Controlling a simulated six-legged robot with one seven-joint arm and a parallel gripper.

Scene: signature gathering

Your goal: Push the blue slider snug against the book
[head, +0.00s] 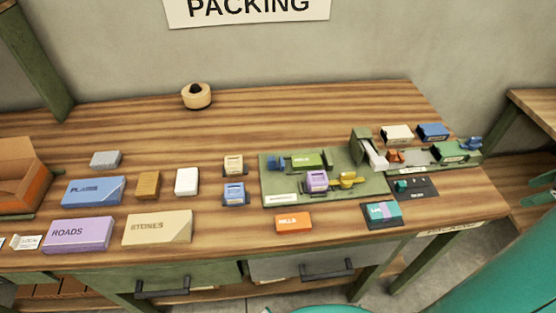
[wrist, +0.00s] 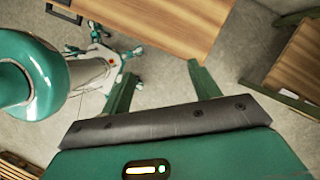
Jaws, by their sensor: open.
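The blue slider (head: 277,163) sits on the left part of a green board (head: 282,191) in the head view. A green book (head: 308,160) lies just right of it; any gap is too small to judge. A second blue slider-like piece (head: 470,144) is at the right end of another green rail, beside a green block (head: 450,151). Which pair the task means is unclear. My gripper (wrist: 162,67) shows in the wrist view, its fingers apart and nothing seen between them, away from the sliders. My arm (head: 500,260) is at the lower right of the head view.
A purple block (head: 316,182) and yellow slider (head: 348,181) share the board. An orange HILLS box (head: 293,222) and a teal block (head: 384,212) lie in front.

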